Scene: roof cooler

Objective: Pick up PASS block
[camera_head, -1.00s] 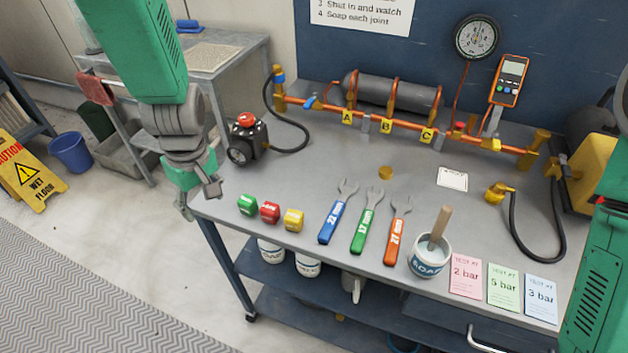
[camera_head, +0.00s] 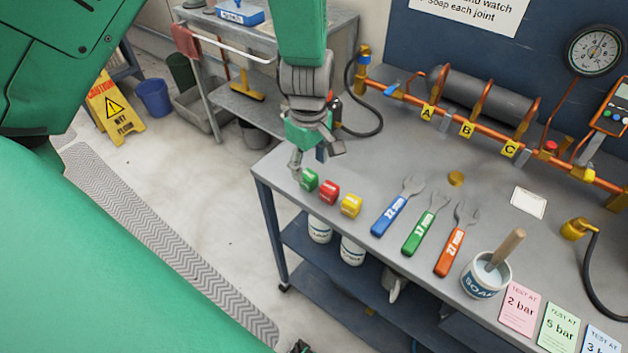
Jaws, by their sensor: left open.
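Three small blocks stand in a row near the left front edge of the grey bench: a green block (camera_head: 309,180), a red block (camera_head: 329,191) and a yellow block (camera_head: 351,205). Their lettering is too small to read, so I cannot tell by text which is PASS. My left gripper (camera_head: 315,165) points down, open and empty, right by the green block. One finger is at its left side and the other is behind it to the right. I cannot tell whether a finger touches it. My right gripper is out of view.
Blue (camera_head: 392,208), green (camera_head: 422,228) and orange (camera_head: 455,243) wrenches lie right of the blocks, then a soap pot (camera_head: 482,280) with a brush. A copper pipe rig (camera_head: 480,132) runs along the back. The bench's front left edge is close to the blocks.

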